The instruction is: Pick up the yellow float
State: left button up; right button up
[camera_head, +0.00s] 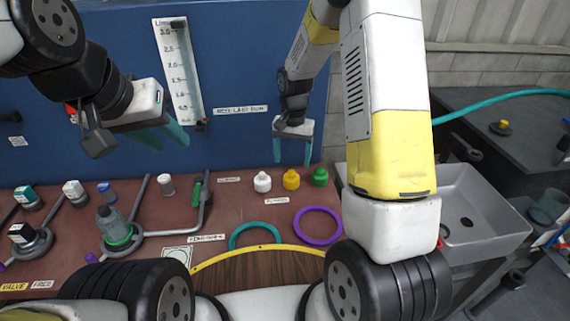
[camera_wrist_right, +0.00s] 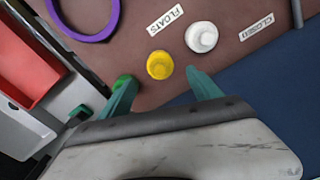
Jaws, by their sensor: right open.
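The yellow float (camera_head: 291,179) stands between a white float (camera_head: 262,182) and a green float (camera_head: 320,176) near the back of the brown bench. My right gripper (camera_head: 293,158) is open above and around the line of the yellow float, pointing down. In the right wrist view the yellow float (camera_wrist_right: 160,65) shows just beyond the gap between the open fingertips (camera_wrist_right: 161,77). The white float (camera_wrist_right: 201,37) lies beyond the right finger, and the green float (camera_wrist_right: 122,83) is partly hidden by the left finger. My left gripper (camera_head: 168,138) is open and empty before the blue panel.
A purple ring (camera_head: 318,225) and a teal ring (camera_head: 254,235) lie on the bench in front of the floats. A blue panel (camera_head: 240,75) with a scale rises behind. A metal sink (camera_head: 480,215) is at the right; valves and bottles stand at the left.

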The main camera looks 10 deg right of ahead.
aim_at(292, 170)
notch_tip(292, 170, down, 9)
jog(key=shift+w+f, duration=0.1)
jog(key=c, duration=1.4)
jog(key=shift+r, duration=0.6)
notch_tip(292, 170, up, 2)
jog(key=shift+r, duration=0.1)
jog(key=shift+s+d+r, duration=0.15)
jog(key=shift+s+d, duration=0.15)
jog(key=shift+s, duration=0.3)
jog(key=s+d, duration=0.2)
jog(key=s, duration=0.2)
jog(key=s+d+r, duration=0.1)
jog(key=s+d, duration=0.2)
jog(key=s, duration=0.1)
jog(key=s+d, duration=0.2)
jog(key=s, duration=0.2)
jog(key=shift+s+d+r, duration=0.15)
jog(key=shift+s, duration=0.2)
